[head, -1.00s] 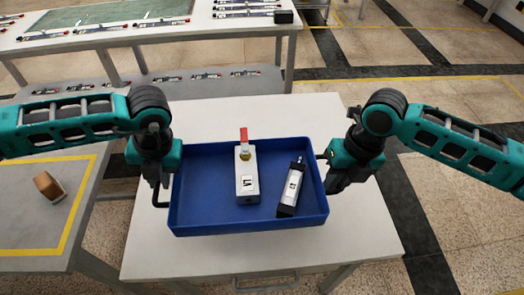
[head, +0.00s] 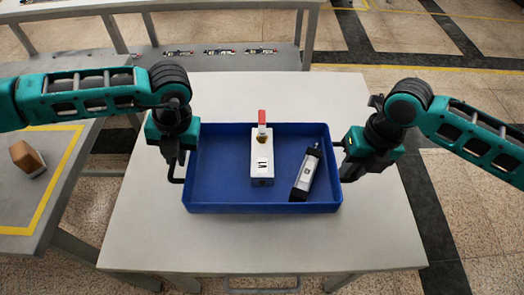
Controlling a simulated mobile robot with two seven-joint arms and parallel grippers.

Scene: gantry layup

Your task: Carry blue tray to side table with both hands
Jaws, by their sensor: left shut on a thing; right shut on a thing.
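The blue tray (head: 225,206) is level in the head view, over the white table (head: 145,225). I cannot tell whether it touches the tabletop. It holds a white box-shaped part with a red top (head: 262,160) and a silver-and-black cylinder part (head: 306,175) lying slantwise. My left gripper (head: 177,172) is shut on the tray at its left side. My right gripper (head: 345,160) is shut on the tray at its right side. The fingertips are partly hidden.
A grey table with a yellow line (head: 45,215) stands at the left, with a brown block (head: 27,158) on it. A bench with a lower shelf (head: 275,54) is behind. The white tabletop around the tray is clear.

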